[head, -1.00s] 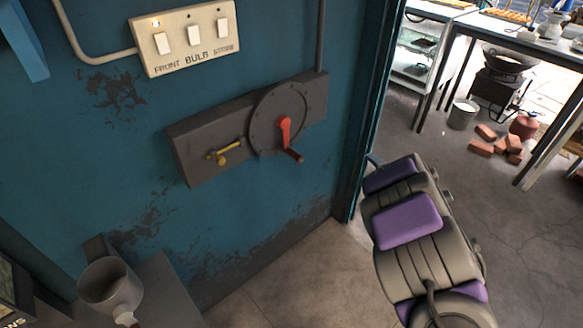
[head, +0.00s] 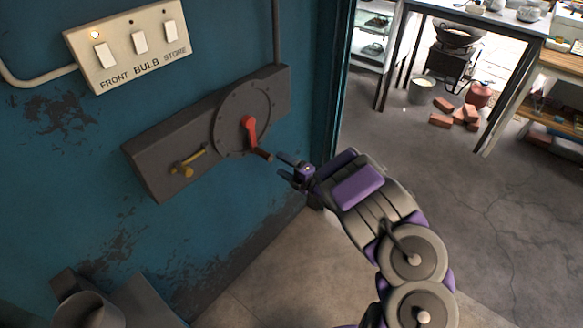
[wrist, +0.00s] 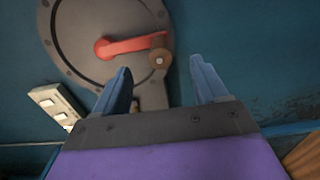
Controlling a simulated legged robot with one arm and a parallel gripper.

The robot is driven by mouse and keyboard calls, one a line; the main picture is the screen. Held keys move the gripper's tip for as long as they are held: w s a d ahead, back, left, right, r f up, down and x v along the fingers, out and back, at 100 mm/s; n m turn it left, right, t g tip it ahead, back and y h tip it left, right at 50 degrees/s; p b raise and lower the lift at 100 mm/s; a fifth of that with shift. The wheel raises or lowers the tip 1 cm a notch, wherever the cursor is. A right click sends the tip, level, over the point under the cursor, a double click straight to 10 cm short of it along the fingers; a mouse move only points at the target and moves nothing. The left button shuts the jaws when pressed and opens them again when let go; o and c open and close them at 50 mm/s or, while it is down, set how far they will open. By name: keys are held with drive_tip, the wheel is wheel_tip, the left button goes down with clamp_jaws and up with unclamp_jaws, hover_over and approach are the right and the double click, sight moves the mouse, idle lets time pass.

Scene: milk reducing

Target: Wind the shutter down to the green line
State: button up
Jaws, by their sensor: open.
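A red crank (head: 249,131) sits on a round grey plate (head: 226,118) on the blue wall, with a dark brown knob (head: 262,155) at its lower right end. In the wrist view the red crank (wrist: 130,46) points right and its brown knob (wrist: 158,58) lies just beyond and between the fingertips. My gripper (head: 287,167) is open and empty, a short way right of the knob; it also shows in the wrist view (wrist: 160,75). A brass lever (head: 188,161) is on the same grey panel, to the left. No shutter or green line can be made out.
A switch panel (head: 130,45) marked FRONT, BULB and STORE is above the crank. A grey mug-like vessel (head: 88,308) is at lower left. A doorway at right opens onto floor with bricks (head: 455,113), a bucket (head: 422,90) and tables.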

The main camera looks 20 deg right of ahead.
sight(271, 160)
drive_tip(key=x, duration=0.4)
drive_tip(key=shift+a+p, duration=0.25)
drive_tip(key=shift+p, duration=0.1)
drive_tip(key=shift+b+x, duration=0.85)
drive_tip(key=shift+x, duration=0.55)
drive_tip(key=shift+w+a, duration=0.3)
drive_tip(key=shift+w, duration=0.3)
drive_tip(key=shift+c, duration=0.3)
drive_tip(key=shift+f, duration=0.1)
clamp_jaws()
drive_tip(key=shift+s, duration=0.1)
